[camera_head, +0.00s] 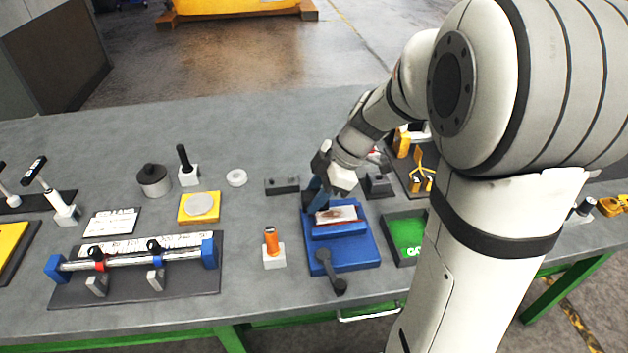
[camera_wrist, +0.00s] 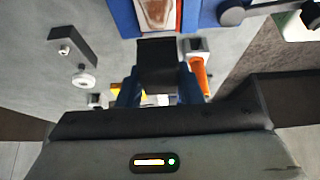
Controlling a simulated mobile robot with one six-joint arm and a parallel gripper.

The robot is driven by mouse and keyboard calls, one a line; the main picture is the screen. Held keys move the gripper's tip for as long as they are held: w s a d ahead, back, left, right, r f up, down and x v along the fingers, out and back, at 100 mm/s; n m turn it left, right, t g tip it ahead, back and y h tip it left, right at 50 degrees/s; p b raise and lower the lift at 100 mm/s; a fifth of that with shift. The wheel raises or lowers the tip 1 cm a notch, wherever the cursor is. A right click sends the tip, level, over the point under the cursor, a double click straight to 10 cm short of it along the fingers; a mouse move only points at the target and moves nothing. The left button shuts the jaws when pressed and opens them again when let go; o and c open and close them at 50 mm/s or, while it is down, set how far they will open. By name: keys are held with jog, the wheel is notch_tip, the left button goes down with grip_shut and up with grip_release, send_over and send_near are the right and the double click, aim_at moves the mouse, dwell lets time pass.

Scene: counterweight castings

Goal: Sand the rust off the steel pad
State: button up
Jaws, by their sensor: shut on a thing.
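The steel pad (camera_head: 337,214) is pale with a reddish-brown rust patch and sits clamped in the blue vise (camera_head: 352,251). In the wrist view the rusty pad (camera_wrist: 156,14) shows at the top edge, between the blue vise jaws (camera_wrist: 124,16). My gripper (camera_head: 318,192) is just behind and left of the pad. Its blue fingers also show in the wrist view (camera_wrist: 158,84), shut on a dark block (camera_wrist: 157,56). The block is close to the pad's end; I cannot tell whether they touch. The block's underside is hidden.
An orange-handled tool (camera_head: 271,240) stands in a white holder left of the vise. A green-floored tray (camera_head: 406,236) is on its right. The vise handle (camera_head: 331,272) points toward the front. A clamped bar fixture (camera_head: 135,262) lies at left. My arm hides the bench's right part.

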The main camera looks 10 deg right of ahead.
aim_at(334, 213)
notch_tip(334, 213, down, 3)
jog(key=shift+r+b, duration=0.1)
jog(key=shift+b, duration=0.35)
jog(key=shift+d+f, duration=0.15)
jog(key=shift+f, duration=0.05)
jog(key=shift+d+r+p, duration=0.1)
jog(key=shift+d+p, duration=0.2)
jog(key=shift+p, duration=0.1)
jog(key=shift+c, duration=0.3)
jog(key=shift+s+d+p, duration=0.15)
jog(key=shift+d+p, duration=1.1)
jog(key=shift+d, duration=1.55)
jog(key=shift+d+p, duration=0.2)
jog(key=shift+p, duration=0.6)
jog(key=shift+a+f+b, duration=0.3)
jog(key=shift+a+b, duration=0.15)
jog(key=shift+b, duration=0.2)
jog(key=shift+a+b, duration=1.45)
jog(key=shift+a, duration=1.65)
jog(key=shift+d+r+p, duration=0.1)
jog(key=shift+r+p, duration=1.5)
jog(key=shift+r, duration=2.6)
